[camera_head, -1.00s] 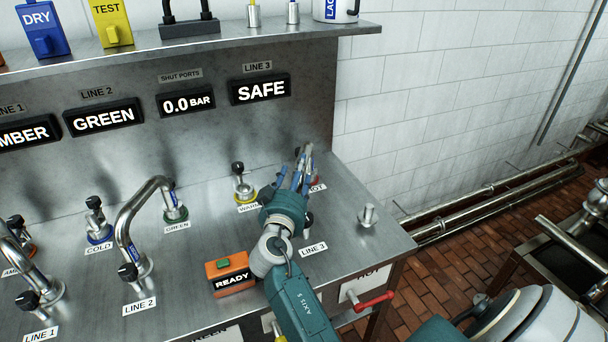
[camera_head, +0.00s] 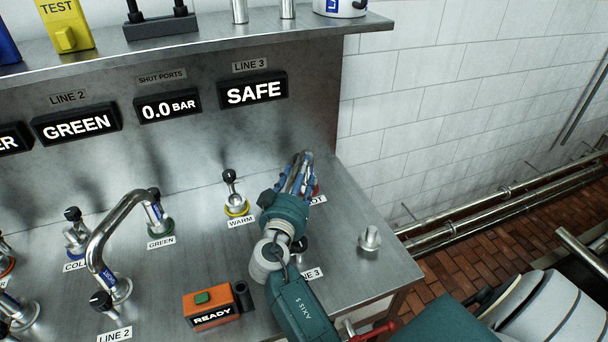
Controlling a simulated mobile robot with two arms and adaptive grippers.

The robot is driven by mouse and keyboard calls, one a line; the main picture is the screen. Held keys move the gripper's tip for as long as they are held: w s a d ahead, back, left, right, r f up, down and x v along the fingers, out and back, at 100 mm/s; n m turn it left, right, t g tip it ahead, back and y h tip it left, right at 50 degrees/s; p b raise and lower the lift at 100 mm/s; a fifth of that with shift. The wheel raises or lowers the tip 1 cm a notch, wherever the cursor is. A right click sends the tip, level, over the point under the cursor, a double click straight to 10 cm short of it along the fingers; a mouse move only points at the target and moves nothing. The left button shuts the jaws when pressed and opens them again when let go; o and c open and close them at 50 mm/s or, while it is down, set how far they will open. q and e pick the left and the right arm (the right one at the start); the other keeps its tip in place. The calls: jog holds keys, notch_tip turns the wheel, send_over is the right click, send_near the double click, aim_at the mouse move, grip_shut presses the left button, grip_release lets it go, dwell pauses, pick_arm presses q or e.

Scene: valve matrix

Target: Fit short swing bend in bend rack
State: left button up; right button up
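The fingers and wrist hide most of that port, so I cannot tell whether the gripper is open or shut, or holds anything. No bend is clearly visible in it. A black stand with two uprights (camera_head: 160,26) is on the upper shelf; I cannot tell whether it is the bend rack. My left gripper is out of view.
The yellow-ringed WARM port (camera_head: 235,193) stands left of my gripper. An orange READY box (camera_head: 211,309) and a black cylinder (camera_head: 243,296) stand near my forearm. A steel fitting (camera_head: 369,238) is at the right. The display (camera_head: 252,91) reads SAFE. Bare bench lies between ports.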

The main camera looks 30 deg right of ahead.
jog(key=shift+s+a+r, duration=0.3)
jog(key=shift+a, duration=0.15)
jog(key=shift+s+a, duration=0.1)
jog(key=shift+a, duration=0.05)
grip_shut()
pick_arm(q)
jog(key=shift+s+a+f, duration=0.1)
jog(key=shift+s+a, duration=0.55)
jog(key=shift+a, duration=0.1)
pick_arm(e)
jog(key=shift+r, duration=0.15)
